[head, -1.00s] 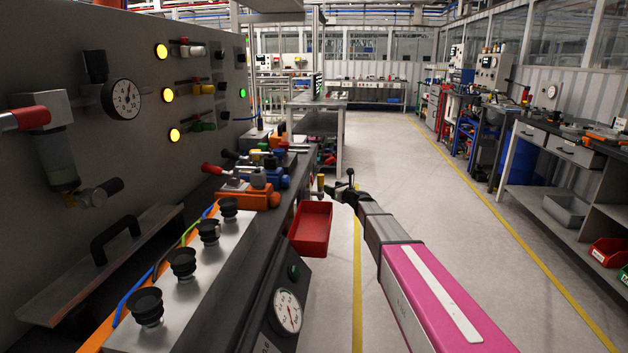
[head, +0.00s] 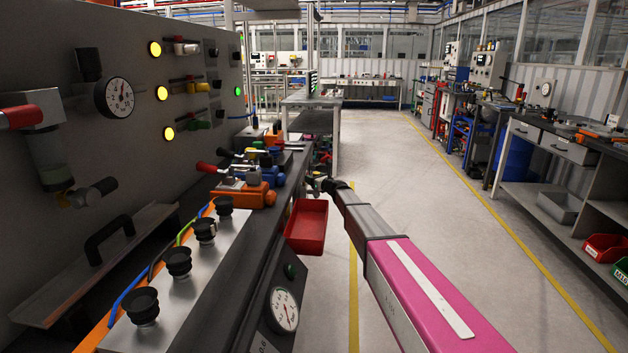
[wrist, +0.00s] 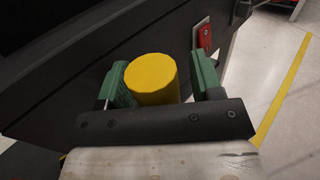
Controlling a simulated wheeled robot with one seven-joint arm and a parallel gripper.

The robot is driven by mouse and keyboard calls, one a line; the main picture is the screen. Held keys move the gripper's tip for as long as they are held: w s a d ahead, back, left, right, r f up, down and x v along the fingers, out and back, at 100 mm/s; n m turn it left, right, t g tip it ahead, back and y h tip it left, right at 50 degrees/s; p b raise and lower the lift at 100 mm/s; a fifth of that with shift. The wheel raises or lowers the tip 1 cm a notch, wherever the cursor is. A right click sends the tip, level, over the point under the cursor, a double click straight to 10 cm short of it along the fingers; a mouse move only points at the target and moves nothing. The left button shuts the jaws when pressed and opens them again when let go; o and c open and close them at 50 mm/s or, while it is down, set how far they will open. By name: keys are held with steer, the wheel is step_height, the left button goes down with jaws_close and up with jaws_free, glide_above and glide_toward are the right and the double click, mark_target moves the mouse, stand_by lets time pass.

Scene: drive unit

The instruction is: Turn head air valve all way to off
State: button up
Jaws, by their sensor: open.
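In the wrist view a yellow cylinder (wrist: 153,79) stands between the two green fingers of my open gripper (wrist: 162,76). The left finger is very near it; a gap shows on the right. In the head view my gripper (head: 323,186) is small, at the bench's right edge just above the red bin. Its fingers and the yellow cylinder are hard to make out there. No label marks the head air valve, so I cannot tell whether this cylinder is it. A red-handled valve (head: 208,168) sits among fittings on the bench.
The dark bench (head: 241,262) runs along the left, with a red bin (head: 306,228) and a gauge (head: 284,309) on its side. Black knobs (head: 177,262) stand on a metal box. A grey panel (head: 60,65) rises behind. The floor to the right is clear.

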jaws_close()
